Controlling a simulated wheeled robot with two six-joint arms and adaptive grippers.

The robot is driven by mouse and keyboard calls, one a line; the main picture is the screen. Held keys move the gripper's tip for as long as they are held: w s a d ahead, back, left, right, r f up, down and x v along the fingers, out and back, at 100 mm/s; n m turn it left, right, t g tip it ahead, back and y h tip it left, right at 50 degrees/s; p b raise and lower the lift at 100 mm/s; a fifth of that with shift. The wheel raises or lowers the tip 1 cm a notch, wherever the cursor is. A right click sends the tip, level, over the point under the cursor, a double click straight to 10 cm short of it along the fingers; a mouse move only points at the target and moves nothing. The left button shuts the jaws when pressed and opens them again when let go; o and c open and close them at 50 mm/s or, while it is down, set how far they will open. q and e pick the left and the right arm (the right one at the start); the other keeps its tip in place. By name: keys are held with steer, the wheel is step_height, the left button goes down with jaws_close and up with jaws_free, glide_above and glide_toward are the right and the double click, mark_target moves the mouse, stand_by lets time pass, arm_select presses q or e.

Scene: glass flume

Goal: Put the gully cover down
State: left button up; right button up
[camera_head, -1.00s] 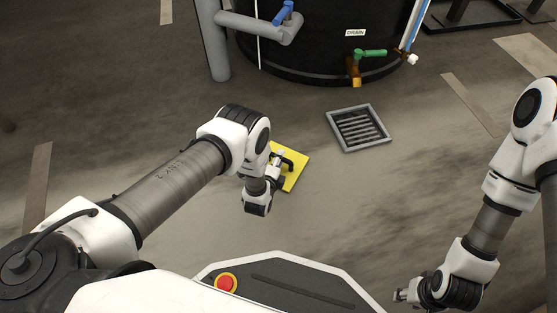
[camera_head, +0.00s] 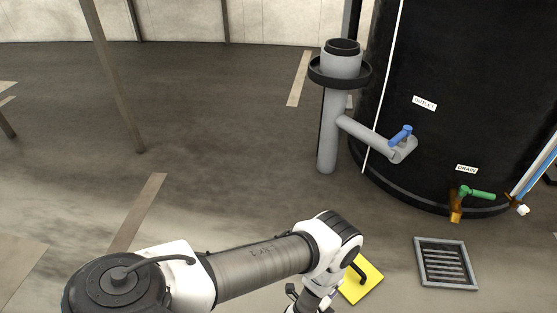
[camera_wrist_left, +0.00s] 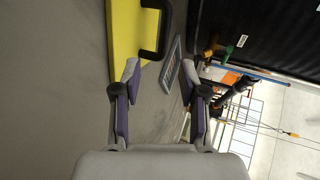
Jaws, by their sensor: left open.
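The gully cover (camera_head: 367,286) is a yellow square plate with a black handle (camera_head: 360,268). It appears to lie on the floor, left of the grated gully (camera_head: 447,262) and clear of it. My left arm partly hides the cover in the head view. In the left wrist view the cover (camera_wrist_left: 127,42) is at the upper left, handle up. The gully's frame (camera_wrist_left: 171,62) also shows there. My right gripper is out of view.
A large black tank (camera_head: 450,110) stands behind the gully, with a green-handled drain valve (camera_head: 475,193). A grey standpipe (camera_head: 328,130) with a blue-handled valve (camera_head: 401,135) is left of it. The floor to the left is mostly bare, with a thin post (camera_head: 112,75).

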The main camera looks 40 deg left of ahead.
arm_select(q)
steer(key=s+a+r+n+g, duration=0.3)
steer(key=s+r+n+g, duration=0.3)
steer(key=s+n, duration=0.3)
steer(key=s+a+r+n+g, duration=0.4)
steer(key=s+n+g, duration=0.3)
steer(key=s, duration=0.6)
steer(key=shift+s+r+n, duration=0.25)
steer(key=shift+r+n, duration=0.65)
steer(key=shift+n, duration=0.3)
